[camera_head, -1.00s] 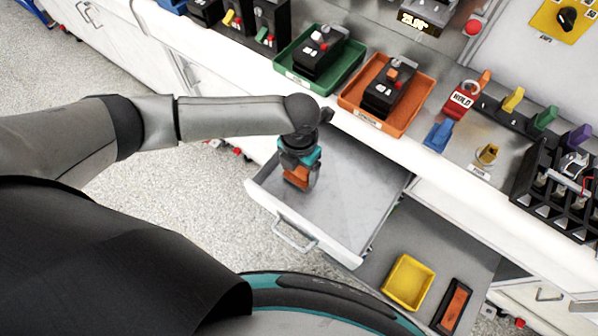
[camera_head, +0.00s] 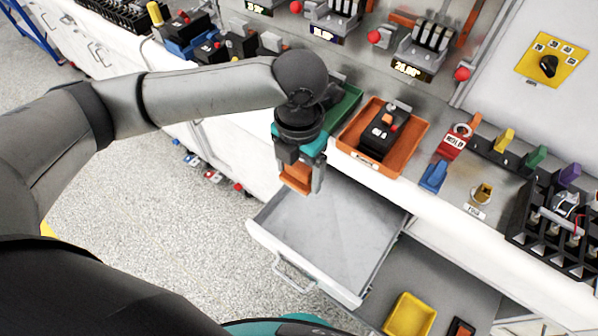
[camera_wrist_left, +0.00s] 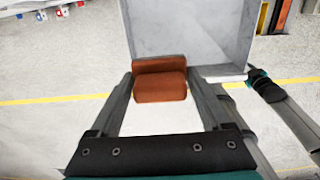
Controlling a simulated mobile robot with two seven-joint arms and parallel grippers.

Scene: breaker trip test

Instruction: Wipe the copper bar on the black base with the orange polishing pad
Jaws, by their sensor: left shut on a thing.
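My left gripper (camera_head: 302,182) is shut on the orange polishing pad (camera_head: 293,177), which it holds above the open upper drawer, near its back left corner. In the left wrist view the pad (camera_wrist_left: 160,82) sits between the two fingers of the left gripper (camera_wrist_left: 161,90). The copper bar (camera_head: 461,331) on its black base (camera_head: 452,326) lies at the bottom right of the head view, mostly cut off by the frame edge. A dark arm with a teal band at the right of the left wrist view appears to be my right arm; its jaws are unclear.
The upper drawer (camera_head: 350,255) is open and looks empty. Below it a grey surface (camera_head: 450,285) bears a yellow tray (camera_head: 410,316). On the counter stand an orange tray (camera_head: 418,142) with a black breaker, a green tray (camera_head: 345,108), and a black rack (camera_head: 530,235).

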